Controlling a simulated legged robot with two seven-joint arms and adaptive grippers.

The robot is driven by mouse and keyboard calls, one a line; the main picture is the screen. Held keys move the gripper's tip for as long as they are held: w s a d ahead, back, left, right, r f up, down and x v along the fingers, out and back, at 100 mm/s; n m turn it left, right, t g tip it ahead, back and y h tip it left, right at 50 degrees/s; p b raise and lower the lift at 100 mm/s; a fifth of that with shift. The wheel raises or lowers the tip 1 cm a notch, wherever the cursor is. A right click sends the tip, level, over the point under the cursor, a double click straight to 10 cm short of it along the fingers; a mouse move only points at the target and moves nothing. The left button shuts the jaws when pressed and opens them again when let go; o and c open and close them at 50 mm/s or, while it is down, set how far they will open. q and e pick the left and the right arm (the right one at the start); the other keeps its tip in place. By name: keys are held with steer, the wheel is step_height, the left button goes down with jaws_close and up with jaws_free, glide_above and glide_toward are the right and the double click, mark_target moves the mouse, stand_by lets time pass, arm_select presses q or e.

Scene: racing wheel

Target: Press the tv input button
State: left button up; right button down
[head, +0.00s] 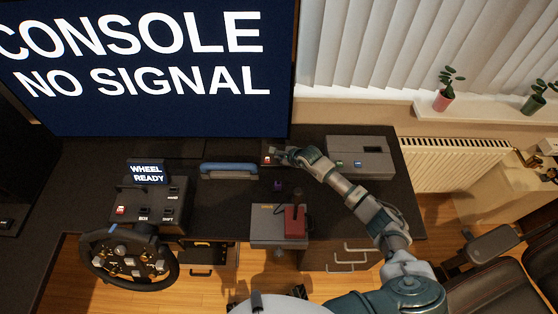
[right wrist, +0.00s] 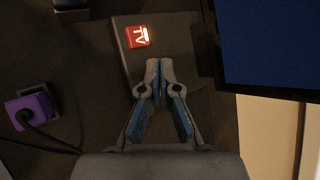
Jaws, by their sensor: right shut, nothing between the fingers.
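The TV input button is a red square with white "TV" lettering (right wrist: 138,36) on a dark box in the right wrist view. In the head view the red button (head: 267,160) shows just left of my right gripper (head: 281,156). My right gripper is shut and empty; in the right wrist view its fingertips (right wrist: 159,70) are together, just below and right of the button, with a small gap in the picture. Contact is not visible. The TV screen (head: 150,105) reads "CONSOLE NO SIGNAL". My left gripper is not clearly in view.
A grey console (head: 360,150) stands right of my right gripper. A blue-grey bar (head: 229,170) lies left of the button. A purple plug (right wrist: 30,111) with a cable is on the desk. A red shifter box (head: 295,221) and a steering wheel (head: 128,260) stand nearer.

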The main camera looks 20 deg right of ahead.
steer(key=shift+d, duration=0.35)
steer(key=shift+d+f, duration=0.15)
steer(key=shift+d, duration=0.5)
steer(key=shift+d+f, duration=0.15)
steer(key=shift+d, duration=0.45)
steer(key=shift+a, duration=0.2)
steer(key=shift+a+r, duration=0.1)
steer(key=shift+a, duration=0.95)
steer(key=shift+d, duration=0.1)
steer(key=shift+d+f+b, duration=0.35)
steer(key=shift+d+f, duration=0.05)
steer(key=shift+d, duration=0.4)
steer(key=shift+d+f, duration=0.1)
steer(key=shift+d, duration=0.4)
steer(key=shift+a, duration=1)
steer(key=shift+d+f, duration=0.25)
steer(key=shift+d, duration=0.65)
steer(key=shift+a+r, duration=0.2)
steer(key=shift+a, duration=0.4)
steer(key=shift+a+r+p, duration=0.35)
steer(key=shift+a+r, duration=0.3)
steer(key=shift+a, duration=0.05)
steer(key=shift+r, duration=0.15)
arm_select(q)
steer(key=shift+d+r, duration=0.4)
steer(key=shift+d, duration=0.45)
arm_select(e)
steer(key=shift+d, duration=0.35)
